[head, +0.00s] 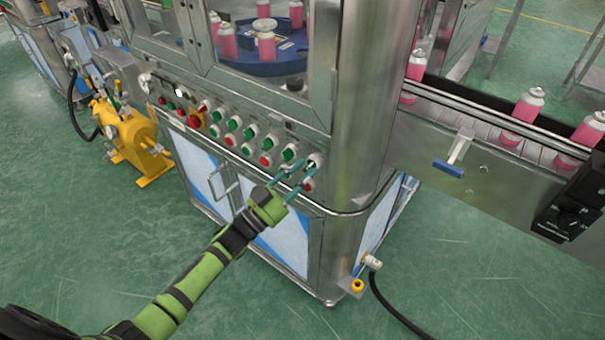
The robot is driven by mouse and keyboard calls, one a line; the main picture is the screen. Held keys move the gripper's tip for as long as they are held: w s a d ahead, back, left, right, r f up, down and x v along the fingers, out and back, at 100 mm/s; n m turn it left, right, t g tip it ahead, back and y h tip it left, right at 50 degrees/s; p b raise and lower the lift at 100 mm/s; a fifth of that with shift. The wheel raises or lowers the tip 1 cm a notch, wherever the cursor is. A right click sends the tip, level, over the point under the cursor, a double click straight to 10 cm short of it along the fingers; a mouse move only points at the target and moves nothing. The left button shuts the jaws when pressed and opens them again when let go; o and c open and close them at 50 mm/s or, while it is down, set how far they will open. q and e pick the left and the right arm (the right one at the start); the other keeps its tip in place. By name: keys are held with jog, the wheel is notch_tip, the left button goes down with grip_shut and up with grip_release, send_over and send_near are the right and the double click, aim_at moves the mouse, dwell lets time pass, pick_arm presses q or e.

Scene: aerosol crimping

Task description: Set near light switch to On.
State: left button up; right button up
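The control panel (235,135) on the front of the steel machine carries rows of green and red buttons and some rotary switches. Its labels are too small to read, so I cannot tell for sure which is the near light switch. A dark-handled switch (313,160) sits at the panel's near right end, just beyond my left fingertips. My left gripper (306,169) is open, its two teal fingers apart and pointing at that end of the panel. I see nothing held between them. Whether the fingers touch the switch, and which way it is set, I cannot tell. My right gripper is out of view.
A conveyor (480,125) with pink cans is at the right. A yellow pump (130,135) stands at the left. The green floor in front is mostly clear, with a black hose at the right.

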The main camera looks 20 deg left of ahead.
pick_arm(q)
jog(key=v, duration=1.2)
dwell(0.5)
jog(key=s+a+f+n+g+y, duration=0.1)
jog(key=a+f+n+g+y, duration=0.15)
jog(key=f+n+y, duration=0.9)
jog(key=s+a+f+m+g+p, duration=0.1)
jog(key=s+f+g, duration=0.15)
jog(key=f, duration=0.45)
jog(key=s+f+m+g+h, duration=0.1)
jog(key=s+f, duration=0.3)
jog(key=f, duration=0.3)
jog(key=s+a+f+m+g+p, duration=0.1)
jog(key=s+f+g, duration=0.1)
jog(key=s+f, duration=0.3)
jog(key=s+d+f+g, duration=0.1)
jog(key=s+f+g, duration=0.2)
jog(key=s, duration=0.5)
jog(key=s+d+f+n+g, duration=0.1)
jog(key=s+d+f+g, duration=0.1)
jog(key=s+f, duration=0.4)
jog(key=s+d+f+n+g+y, duration=0.1)
jog(key=s+f+g, duration=0.3)
jog(key=s, duration=0.7)
jog(key=shift+s+d+f+p, duration=0.3)
jog(key=shift+s+d+f, duration=0.05)
jog(key=shift+s+f, duration=0.05)
